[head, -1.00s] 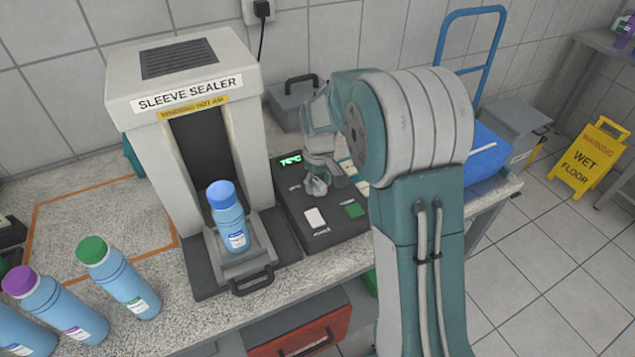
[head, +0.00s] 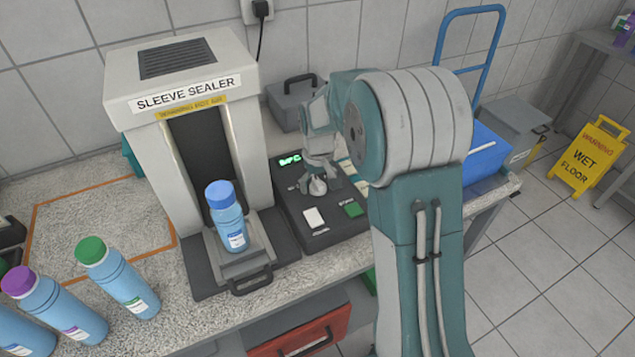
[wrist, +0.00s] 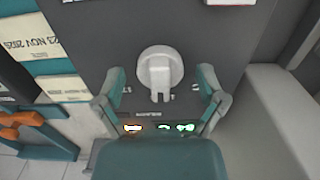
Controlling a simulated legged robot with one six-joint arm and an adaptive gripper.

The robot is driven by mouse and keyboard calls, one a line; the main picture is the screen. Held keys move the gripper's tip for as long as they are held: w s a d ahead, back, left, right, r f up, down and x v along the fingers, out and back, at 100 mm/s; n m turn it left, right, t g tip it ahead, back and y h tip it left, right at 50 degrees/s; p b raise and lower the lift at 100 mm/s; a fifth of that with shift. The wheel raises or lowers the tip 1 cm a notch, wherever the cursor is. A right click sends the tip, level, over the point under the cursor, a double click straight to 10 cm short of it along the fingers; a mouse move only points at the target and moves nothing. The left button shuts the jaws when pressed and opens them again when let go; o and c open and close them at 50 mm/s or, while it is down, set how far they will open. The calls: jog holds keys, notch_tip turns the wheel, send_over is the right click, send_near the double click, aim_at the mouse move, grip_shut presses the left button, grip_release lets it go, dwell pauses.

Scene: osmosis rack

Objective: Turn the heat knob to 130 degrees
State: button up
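The heat knob (wrist: 160,72) is a pale round dial with a raised grip bar, on the dark control panel (wrist: 215,35). In the wrist view my gripper (wrist: 158,84) is open, its two teal fingers spread on either side of the knob with gaps visible. In the head view my gripper (head: 320,168) reaches down over the panel and partly covers the knob (head: 318,187). A display with green glowing characters (head: 290,160) sits behind it; I cannot read the value. In the wrist view the display (wrist: 163,128) is partly hidden by my gripper.
The sleeve sealer (head: 190,100) stands left of the panel, with a blue-capped bottle (head: 228,215) on its tray. Several bottles stand at the left.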

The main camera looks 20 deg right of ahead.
aim_at(317, 181)
jog(key=shift+w+r, duration=0.1)
jog(key=shift+r, duration=0.05)
jog(key=shift+r, duration=0.3)
notch_tip(317, 181, up, 11)
dwell(0.3)
jog(key=shift+r, duration=0.1)
jog(key=s+r+m+t, duration=0.1)
jog(key=s+r+t, duration=0.1)
jog(key=s, duration=1.1)
jog(key=s+r+m+t, duration=0.1)
jog(key=s+r+t, duration=0.2)
jog(key=s, duration=1.1)
jog(key=shift+r+t, duration=0.3)
jog(key=shift+r, duration=0.1)
